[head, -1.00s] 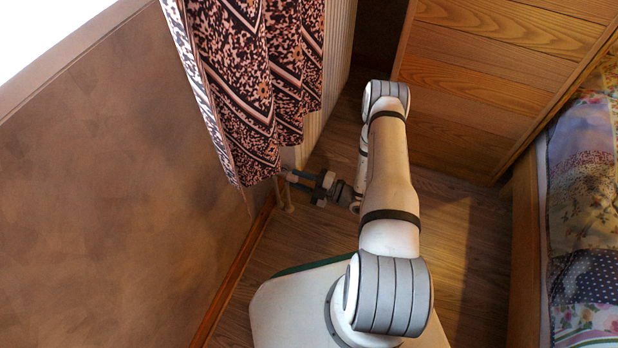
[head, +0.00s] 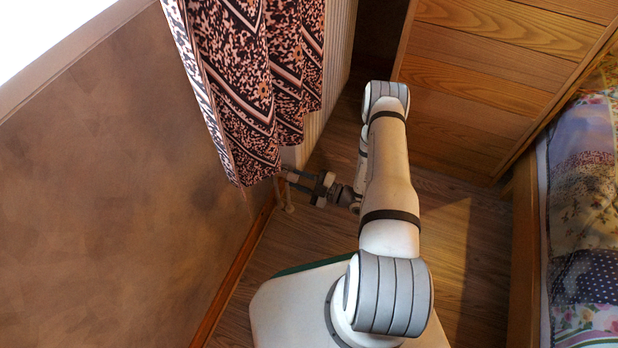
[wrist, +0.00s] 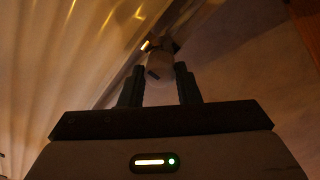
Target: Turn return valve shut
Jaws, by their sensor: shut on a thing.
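The return valve (wrist: 159,66) shows in the wrist view as a pale rounded knob with a dark mark. It sits between the fingertips of my gripper (wrist: 159,78), low by the radiator. In the head view my gripper (head: 292,178) reaches left to the wall, just under the curtain hem. The fingers are shut on the valve. In the head view the valve is too small and too covered by the fingers and curtain to make out. How far the valve is turned cannot be told.
A patterned curtain (head: 250,90) hangs directly above my gripper. A ribbed pale radiator (wrist: 60,50) stands beside the valve. A thin pipe (head: 289,200) rises from the floor below the fingers. A wooden cabinet (head: 480,80) and a bed (head: 580,230) stand to the right.

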